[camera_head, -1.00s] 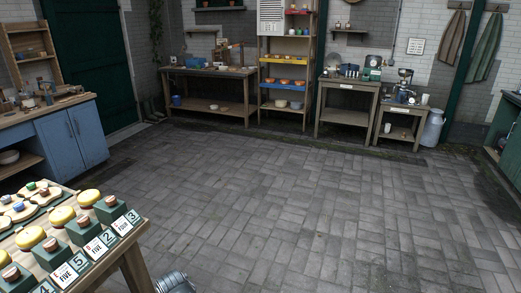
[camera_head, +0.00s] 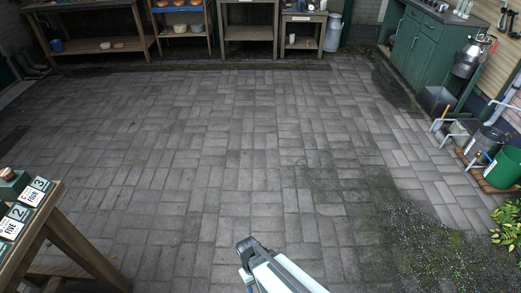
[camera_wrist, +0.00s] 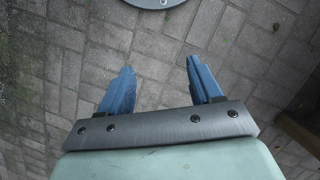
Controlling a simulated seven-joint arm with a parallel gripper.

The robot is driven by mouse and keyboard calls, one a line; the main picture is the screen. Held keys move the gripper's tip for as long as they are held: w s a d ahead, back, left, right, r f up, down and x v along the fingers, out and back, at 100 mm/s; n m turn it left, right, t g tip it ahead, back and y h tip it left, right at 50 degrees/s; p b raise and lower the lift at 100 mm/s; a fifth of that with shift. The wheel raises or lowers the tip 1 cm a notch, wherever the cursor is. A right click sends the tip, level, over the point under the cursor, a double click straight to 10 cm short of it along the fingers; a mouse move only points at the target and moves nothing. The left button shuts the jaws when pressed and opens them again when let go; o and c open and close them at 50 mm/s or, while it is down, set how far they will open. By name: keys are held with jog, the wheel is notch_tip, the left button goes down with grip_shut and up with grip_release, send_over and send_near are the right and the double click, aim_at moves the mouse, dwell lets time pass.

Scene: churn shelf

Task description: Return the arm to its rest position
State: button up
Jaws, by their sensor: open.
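My gripper (camera_wrist: 160,88) shows in the wrist view. In the head view, a white and dark part of my arm (camera_head: 272,268) shows at the bottom centre, over the bare floor. The gripper's fingers cannot be made out there.
A wooden table (camera_head: 72,240) with numbered cards stands at the lower left. The paved floor (camera_head: 225,150) is clear in the middle. A green cabinet (camera_head: 416,45) stands at the upper right, and a green bucket (camera_head: 502,168) at the right. Benches line the back.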

jog(key=s+d+f+m+g+y, duration=0.1)
jog(key=s+d+f+m, duration=0.2)
jog(key=d, duration=0.6)
jog(key=s+d+f+m+g, duration=0.2)
jog(key=s+d+f+m, duration=0.1)
jog(key=s+d, duration=0.4)
jog(key=shift+s+d+g+y, duration=0.3)
jog(key=shift+d+y, duration=0.1)
jog(key=shift+d, duration=0.6)
jog(key=shift+a, duration=0.1)
dwell(0.8)
